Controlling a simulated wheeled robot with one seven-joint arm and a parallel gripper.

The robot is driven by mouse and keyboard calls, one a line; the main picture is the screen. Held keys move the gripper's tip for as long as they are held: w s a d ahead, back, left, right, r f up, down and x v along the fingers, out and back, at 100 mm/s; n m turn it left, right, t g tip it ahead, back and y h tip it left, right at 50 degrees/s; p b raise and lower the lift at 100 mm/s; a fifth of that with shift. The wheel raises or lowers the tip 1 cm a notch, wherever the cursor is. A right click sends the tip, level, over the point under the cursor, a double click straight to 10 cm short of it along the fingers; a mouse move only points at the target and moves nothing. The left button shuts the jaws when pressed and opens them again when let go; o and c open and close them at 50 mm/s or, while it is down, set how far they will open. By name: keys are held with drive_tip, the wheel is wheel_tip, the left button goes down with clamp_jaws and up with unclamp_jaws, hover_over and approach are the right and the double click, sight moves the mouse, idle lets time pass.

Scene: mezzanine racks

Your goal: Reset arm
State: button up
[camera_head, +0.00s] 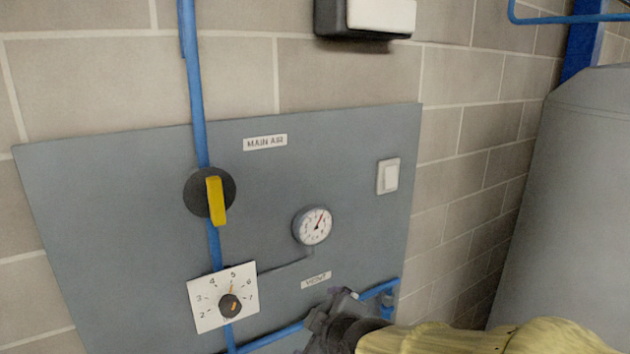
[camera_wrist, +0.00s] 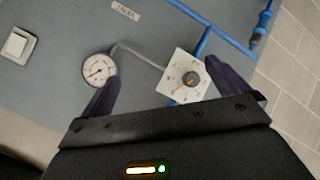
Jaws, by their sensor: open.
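My gripper (camera_head: 338,300) is at the lower part of a grey wall panel (camera_head: 110,220), just below the "VENT" label (camera_head: 316,280). In the wrist view my gripper (camera_wrist: 167,74) has its two dark fingers spread apart, with nothing held between them. A round gauge (camera_wrist: 98,69) shows by the left finger and a white dial plate with a black knob (camera_wrist: 191,79) by the right finger; I cannot tell whether the fingers touch the panel. My yellow forearm reaches in from the lower right of the head view and hides part of the panel's lower edge.
The panel also carries a yellow valve handle (camera_head: 216,200), lying nearly along the blue pipe (camera_head: 193,90), and a white switch (camera_head: 388,176). A blue pipe with a fitting (camera_head: 386,300) runs near my gripper. A large grey tank (camera_head: 575,190) stands at the right.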

drive_tip(key=s+d+f+m+g+h, duration=0.2)
drive_tip(key=s+d+f+m+g, duration=0.1)
drive_tip(key=d+f+m, duration=0.3)
drive_tip(key=s+d+f+m+g+h, duration=0.1)
drive_tip(key=s+d+f+m+g, duration=0.3)
drive_tip(key=d+f+m, duration=0.3)
drive_tip(key=shift+s+d+f+m+h, duration=0.3)
drive_tip(key=shift+s+d+f+h, duration=0.1)
drive_tip(key=shift+s+d+f, duration=0.4)
